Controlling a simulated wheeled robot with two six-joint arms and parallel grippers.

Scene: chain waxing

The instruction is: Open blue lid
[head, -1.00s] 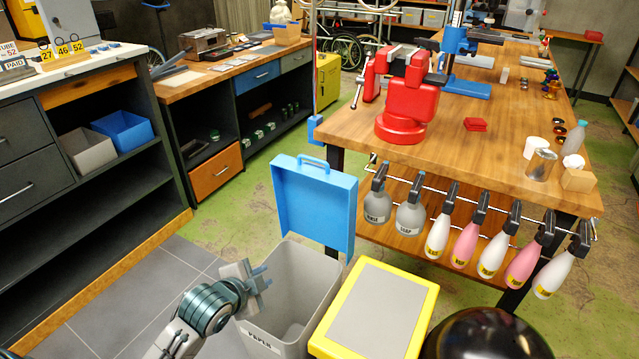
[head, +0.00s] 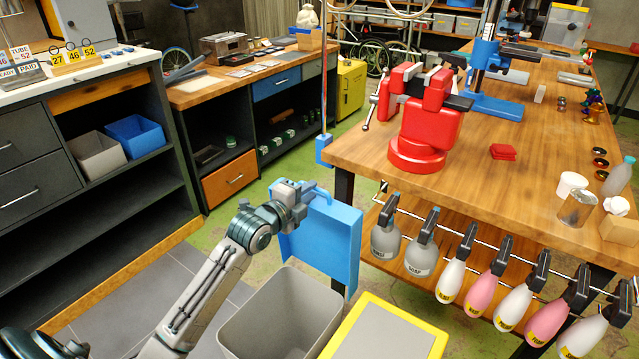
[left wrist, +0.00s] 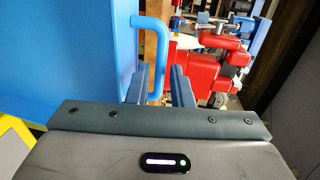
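The blue lid (head: 325,245) stands upright and open at the back of the grey bin (head: 280,315). Its blue handle (head: 320,192) is on the top edge, and shows in the left wrist view (left wrist: 162,45). My left gripper (head: 298,197) is at the lid's upper left corner, beside the handle. In the left wrist view its two fingers (left wrist: 162,88) are apart, and the lower part of the handle shows between them. I cannot tell whether they touch it. My right gripper is not in view.
A yellow-rimmed bin with a grey lid (head: 385,335) stands right of the grey bin. A wooden workbench (head: 480,165) with a red vise (head: 425,120) is behind. Several bottles (head: 490,290) hang on its front rail. Shelves (head: 90,200) stand at the left.

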